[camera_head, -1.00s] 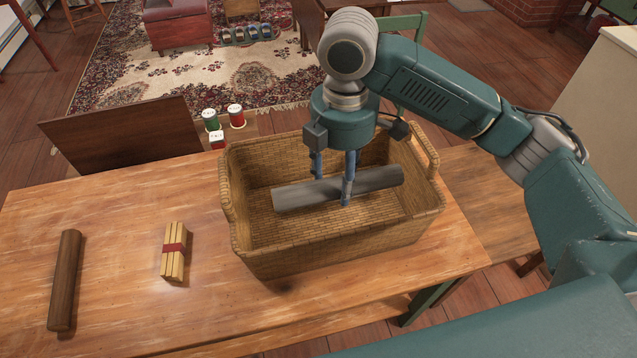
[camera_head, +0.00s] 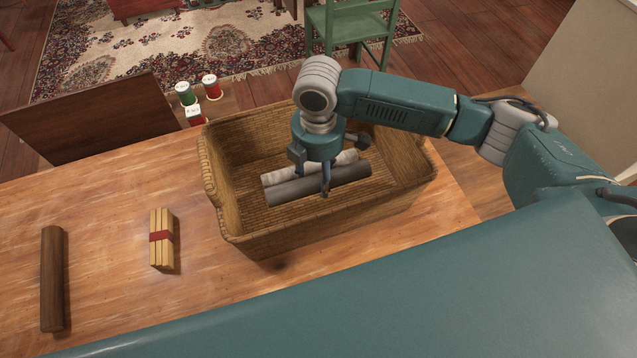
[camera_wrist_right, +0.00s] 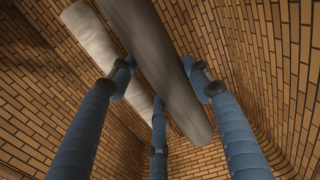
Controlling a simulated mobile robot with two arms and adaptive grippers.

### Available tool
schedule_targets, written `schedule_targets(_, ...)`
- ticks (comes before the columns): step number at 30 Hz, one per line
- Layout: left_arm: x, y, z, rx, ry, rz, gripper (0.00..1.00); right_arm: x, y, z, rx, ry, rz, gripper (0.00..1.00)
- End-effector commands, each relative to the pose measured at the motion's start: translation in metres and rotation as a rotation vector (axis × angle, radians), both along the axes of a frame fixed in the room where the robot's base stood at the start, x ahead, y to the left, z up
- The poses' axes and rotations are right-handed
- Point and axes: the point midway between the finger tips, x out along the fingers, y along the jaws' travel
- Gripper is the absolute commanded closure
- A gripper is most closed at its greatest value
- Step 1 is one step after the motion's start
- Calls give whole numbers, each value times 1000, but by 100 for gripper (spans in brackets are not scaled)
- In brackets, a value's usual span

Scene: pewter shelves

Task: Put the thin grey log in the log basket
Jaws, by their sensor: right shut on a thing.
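The thin grey log (camera_head: 346,180) is down inside the wicker log basket (camera_head: 296,236), lying lengthwise near its floor. My right gripper (camera_head: 325,190) reaches down into the basket and is shut on the grey log; in the right wrist view its fingers stand on both sides of the grey log (camera_wrist_right: 160,50). A pale, whitish log (camera_head: 285,174) lies beside it in the basket, on the far side, and also shows in the right wrist view (camera_wrist_right: 92,38). Whether the grey log touches the basket floor is hard to tell. My left gripper is not in view.
A dark brown log (camera_head: 52,280) and a bundle of pale sticks with a red band (camera_head: 161,238) lie on the wooden table (camera_head: 110,310), left of the basket. Small red, green and white cans (camera_head: 197,98) stand behind it. The table between bundle and basket is clear.

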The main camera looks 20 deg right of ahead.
Motion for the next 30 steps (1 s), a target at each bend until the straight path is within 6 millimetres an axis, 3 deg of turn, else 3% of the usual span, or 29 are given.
schedule_targets(4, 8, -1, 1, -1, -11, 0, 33, -1, 0, -9, 0, 2, 0, 86)
schedule_targets(12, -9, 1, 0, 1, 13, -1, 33, -1, 0, -45, 0, 1, 1, 86)
schedule_targets(23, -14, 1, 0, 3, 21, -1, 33, 0, 0, -49, 0, 0, 1, 86)
schedule_targets(24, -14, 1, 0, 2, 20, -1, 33, 0, 0, -49, -1, 0, 1, 45)
schedule_targets(26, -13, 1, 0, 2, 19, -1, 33, 0, 0, -49, -1, 0, 1, 33)
schedule_targets(30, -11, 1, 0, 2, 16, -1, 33, 0, 0, -49, 0, 0, 1, 32)
